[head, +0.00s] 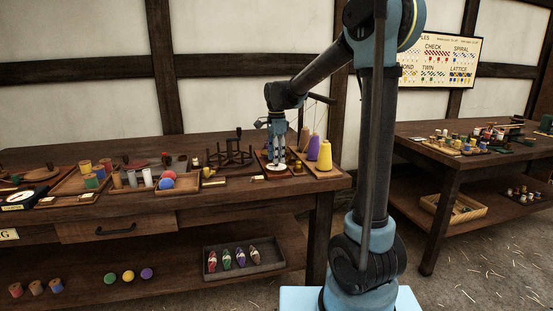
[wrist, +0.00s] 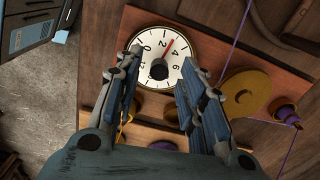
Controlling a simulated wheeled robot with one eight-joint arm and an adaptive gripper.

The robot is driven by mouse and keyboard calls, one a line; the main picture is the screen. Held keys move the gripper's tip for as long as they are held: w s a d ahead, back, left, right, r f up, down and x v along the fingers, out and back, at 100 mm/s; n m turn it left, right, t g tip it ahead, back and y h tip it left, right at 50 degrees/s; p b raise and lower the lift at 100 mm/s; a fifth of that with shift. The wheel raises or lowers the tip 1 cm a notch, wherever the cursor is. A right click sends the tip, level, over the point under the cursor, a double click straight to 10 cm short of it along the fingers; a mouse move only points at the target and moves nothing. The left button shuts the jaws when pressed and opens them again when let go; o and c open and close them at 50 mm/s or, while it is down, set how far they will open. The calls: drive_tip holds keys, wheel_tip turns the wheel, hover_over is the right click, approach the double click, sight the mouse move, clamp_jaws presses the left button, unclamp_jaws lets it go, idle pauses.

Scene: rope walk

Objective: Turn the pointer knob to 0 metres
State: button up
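The round white dial (wrist: 148,34) with black numbers lies on a brown board on the table. Its dark pointer knob (wrist: 159,72) is at the dial's middle, and the red pointer (wrist: 169,46) points between 2 and 4. The 0 is to the left of the pointer in the wrist view. My gripper (wrist: 161,62) is open, with one finger on each side of the knob in the picture; I cannot tell how far above it the fingertips are. In the head view my gripper (head: 277,152) points down over the white dial (head: 277,176). The fingers hide part of the dial's edges.
A yellow cone (head: 325,155) and a purple cone (head: 313,148) of thread stand just right of the dial. A brass-coloured disc (wrist: 243,94) and a purple spool (wrist: 285,110) lie beside it. A dark wooden frame (head: 230,155) stands to the left.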

drive_tip(key=shift+f, duration=0.45)
clamp_jaws()
drive_tip(key=shift+w+n, duration=0.1)
drive_tip(key=shift+n, duration=1.6)
drive_tip(key=n, duration=0.3)
drive_tip(key=shift+r+n, duration=0.1)
drive_tip(key=shift+n, duration=0.2)
drive_tip(key=n, duration=0.6)
drive_tip(key=shift+n, duration=0.3)
